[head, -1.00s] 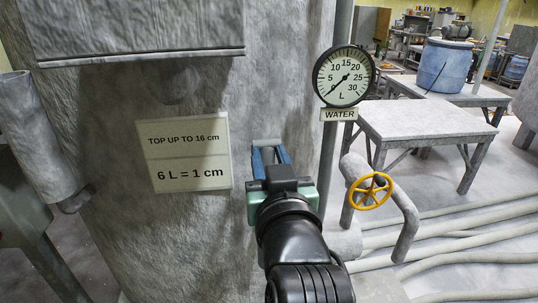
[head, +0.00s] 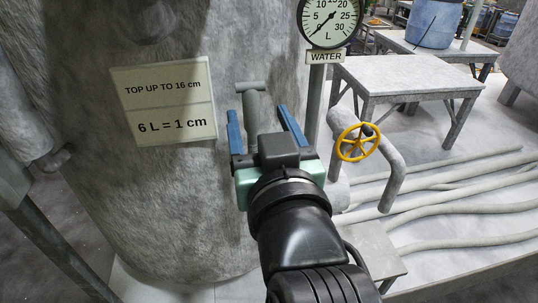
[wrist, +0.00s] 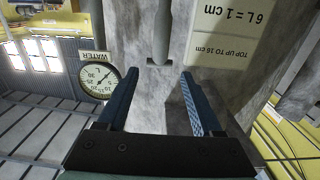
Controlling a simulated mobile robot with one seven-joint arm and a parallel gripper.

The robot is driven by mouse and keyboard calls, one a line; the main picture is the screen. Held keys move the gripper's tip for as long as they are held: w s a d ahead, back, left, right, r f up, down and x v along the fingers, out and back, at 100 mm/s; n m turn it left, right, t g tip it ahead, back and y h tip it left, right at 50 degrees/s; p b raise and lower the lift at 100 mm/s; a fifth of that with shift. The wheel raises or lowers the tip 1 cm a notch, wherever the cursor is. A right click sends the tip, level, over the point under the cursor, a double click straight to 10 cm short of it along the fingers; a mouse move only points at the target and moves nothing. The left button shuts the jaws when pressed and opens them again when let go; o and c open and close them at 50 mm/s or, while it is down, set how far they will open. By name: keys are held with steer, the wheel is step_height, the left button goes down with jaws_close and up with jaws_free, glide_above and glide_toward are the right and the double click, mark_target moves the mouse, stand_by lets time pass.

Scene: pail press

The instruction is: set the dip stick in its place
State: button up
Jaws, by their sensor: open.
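The dip stick (head: 251,86) shows as a pale grey T-shaped handle against the tank wall. It stands upright on top of a thicker grey tube or stem, and its lower part is hidden behind my gripper. My gripper (head: 258,111) has its two blue fingers spread wide, one on each side of the stick, with gaps to both. In the wrist view, which is upside down, the handle (wrist: 160,61) lies just beyond and between the fingertips (wrist: 160,74), apart from them. Nothing is held.
The big grey tank (head: 80,110) carries a sign (head: 164,102). To the right are the water gauge (head: 332,20) on its post, a yellow valve wheel (head: 357,142) on a bent pipe, floor pipes and a grey table (head: 405,78).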

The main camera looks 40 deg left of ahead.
steer(key=p+v, duration=0.6)
steer(key=p, duration=0.3)
steer(key=shift+s+d, duration=0.2)
steer(key=shift+d, duration=0.05)
